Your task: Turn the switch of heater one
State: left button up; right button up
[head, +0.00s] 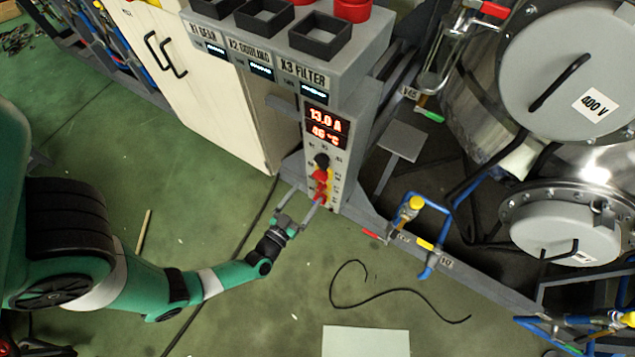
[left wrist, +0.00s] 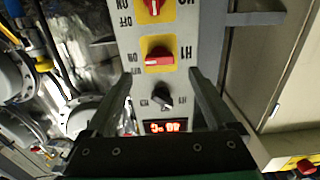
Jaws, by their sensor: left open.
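The heater one switch, a red knob on a yellow plate marked H1 with ON and OFF, shows in the left wrist view (left wrist: 158,57), where the picture is upside down. In the head view it is on the grey control panel's front (head: 319,175), below a black knob (head: 321,160). A second red switch on yellow (left wrist: 153,8) is beyond H1 in the wrist view. My left gripper (head: 305,197) is open and empty in front of the panel. In the wrist view its fingers (left wrist: 161,74) point towards the panel, on either side of H1's line. I cannot tell any contact. My right gripper is out of view.
Red displays (head: 326,125) reading 13.0 A and 46 °C sit above the knobs. A cream cabinet (head: 200,90) stands left of the panel. Blue pipes with a yellow valve (head: 415,204) and large metal vessels are to the right. A black cable (head: 385,295) lies on the green floor.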

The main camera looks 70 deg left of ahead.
aim_at(318, 180)
pick_arm(q)
jog(key=b+x, duration=0.1)
jog(key=x, duration=0.6)
jog(key=shift+b, duration=0.3)
jog(key=shift+d, duration=0.1)
jog(key=shift+c, duration=0.2)
jog(key=c, duration=1.3)
jog(key=shift+c, duration=0.2)
